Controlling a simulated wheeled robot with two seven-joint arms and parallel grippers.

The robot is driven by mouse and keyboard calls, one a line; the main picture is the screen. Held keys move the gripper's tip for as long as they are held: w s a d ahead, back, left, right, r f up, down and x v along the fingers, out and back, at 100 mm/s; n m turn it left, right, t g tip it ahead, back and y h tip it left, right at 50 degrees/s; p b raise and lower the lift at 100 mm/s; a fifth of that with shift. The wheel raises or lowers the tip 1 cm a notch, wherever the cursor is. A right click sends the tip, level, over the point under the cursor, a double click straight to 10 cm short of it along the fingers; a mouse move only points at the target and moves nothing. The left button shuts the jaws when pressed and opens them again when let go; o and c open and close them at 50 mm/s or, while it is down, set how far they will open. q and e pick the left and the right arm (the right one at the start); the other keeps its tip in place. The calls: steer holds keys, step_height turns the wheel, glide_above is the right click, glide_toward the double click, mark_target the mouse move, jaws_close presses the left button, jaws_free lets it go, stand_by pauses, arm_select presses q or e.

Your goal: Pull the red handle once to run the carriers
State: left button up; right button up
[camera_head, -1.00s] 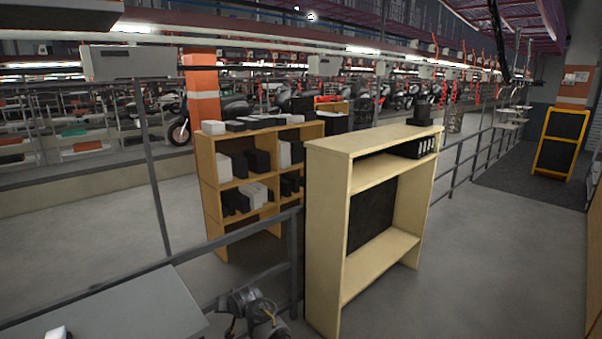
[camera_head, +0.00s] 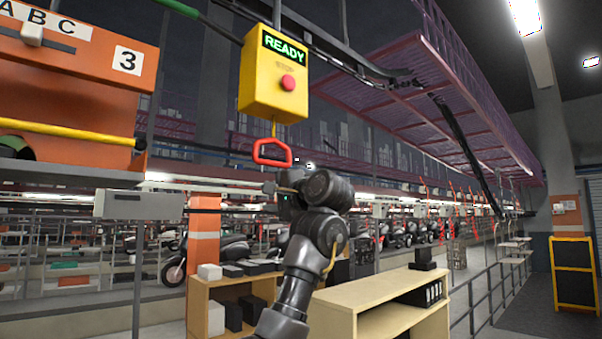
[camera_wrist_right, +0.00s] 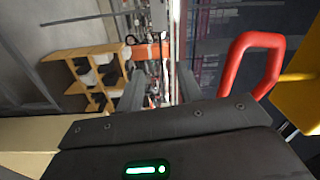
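The red handle (camera_head: 272,152) is a loop that hangs on a short yellow cord below a yellow control box (camera_head: 270,90) with a green READY sign and a red button. My right gripper (camera_head: 268,188) is just below the handle in the head view. In the right wrist view the handle (camera_wrist_right: 258,65) is to the right of the fingers, outside the gap between them. My right gripper (camera_wrist_right: 160,85) is open there, with nothing between its fingers. An orange carrier (camera_head: 70,65) marked ABC and 3 hangs at the upper left. My left gripper is out of view.
A wooden shelf unit (camera_head: 350,300) stands low in front, with another shelf (camera_head: 205,290) behind it. A metal railing (camera_head: 480,290) runs on the right. A yellow-framed board (camera_head: 573,272) stands at the far right. The air around the handle looks clear.

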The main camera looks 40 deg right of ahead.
mark_target(274, 164)
steer(key=s+d+r+m+t, duration=0.2)
steer(key=s+r, duration=0.5)
steer(key=s, duration=0.2)
steer(key=shift+g, duration=0.3)
steer(key=w+p, duration=0.2)
steer(key=w, duration=0.1)
steer(key=w+r+p, duration=0.1)
steer(key=w+p, duration=0.1)
steer(key=w, duration=0.1)
steer(key=w+p, duration=0.3)
steer(key=shift+w+a+r, duration=0.1)
steer(key=shift+r, duration=0.1)
steer(key=shift+w, duration=0.4)
steer(key=shift+c, duration=0.3)
jaws_close()
